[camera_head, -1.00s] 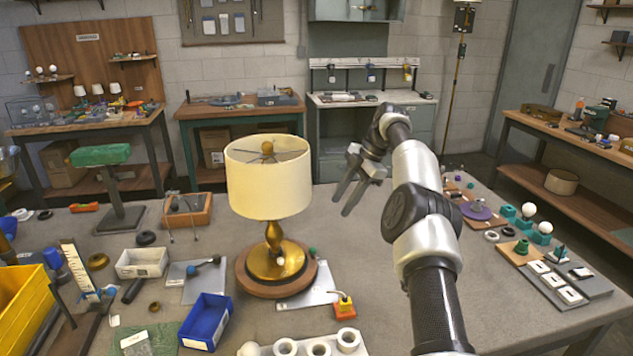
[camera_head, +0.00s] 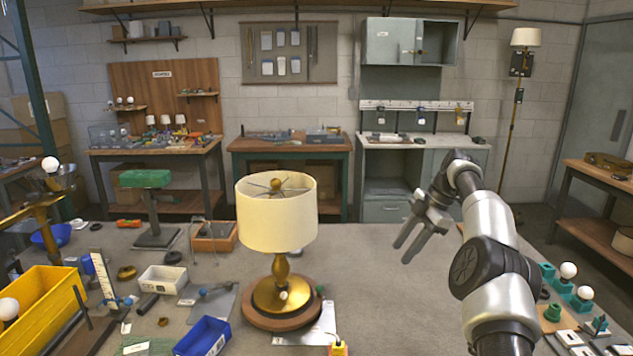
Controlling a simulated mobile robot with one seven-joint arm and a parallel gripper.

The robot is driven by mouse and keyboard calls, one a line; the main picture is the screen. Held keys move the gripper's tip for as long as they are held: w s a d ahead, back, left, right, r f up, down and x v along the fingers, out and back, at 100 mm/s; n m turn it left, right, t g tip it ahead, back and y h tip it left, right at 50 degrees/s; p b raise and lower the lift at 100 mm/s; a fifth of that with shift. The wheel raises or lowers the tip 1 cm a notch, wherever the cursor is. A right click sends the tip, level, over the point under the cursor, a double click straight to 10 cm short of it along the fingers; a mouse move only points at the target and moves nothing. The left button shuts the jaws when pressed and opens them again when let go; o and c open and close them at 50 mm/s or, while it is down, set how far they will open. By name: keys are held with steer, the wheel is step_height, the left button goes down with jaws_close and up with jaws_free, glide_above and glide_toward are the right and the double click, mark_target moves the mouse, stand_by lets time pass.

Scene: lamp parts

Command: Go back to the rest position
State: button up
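My gripper (camera_head: 408,247) is at the right of the head view, above the grey table (camera_head: 375,295). Its two fingers are apart with nothing between them. It is to the right of the table lamp and clear of it. The lamp has a cream shade (camera_head: 277,222), a brass body (camera_head: 281,290) and a round wooden base (camera_head: 250,313). It stands upright on the table.
A blue bin (camera_head: 203,338), a white box (camera_head: 162,279) and a yellow crate (camera_head: 45,305) are on the left of the table. Teal holders with white bulbs (camera_head: 568,270) stand at the right. The table between lamp and arm is mostly clear.

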steer(key=s+a+r+m+t+h+p, duration=0.1)
steer(key=s+a+r+m, duration=0.1)
steer(key=s+a+r, duration=0.4)
steer(key=s+a+r+m+h+p, duration=0.1)
steer(key=s+a+r+m, duration=0.15)
steer(key=r, duration=0.55)
steer(key=s+a+r+m+t+h+p, duration=0.1)
steer(key=s+a+r+m+h, duration=0.15)
steer(key=s+r, duration=0.35)
steer(key=s+r+m+t+p, duration=0.15)
steer(key=s+m, duration=0.25)
steer(key=s, duration=0.4)
steer(key=s+r+m+p, duration=0.1)
steer(key=s+r+m, duration=0.2)
steer(key=s, duration=0.5)
steer(key=s+d+f+m+t+p, duration=0.1)
steer(key=s+f+m, duration=0.5)
steer(key=s, duration=0.7)
steer(key=shift+s+f, duration=0.15)
steer(key=shift+f, duration=0.25)
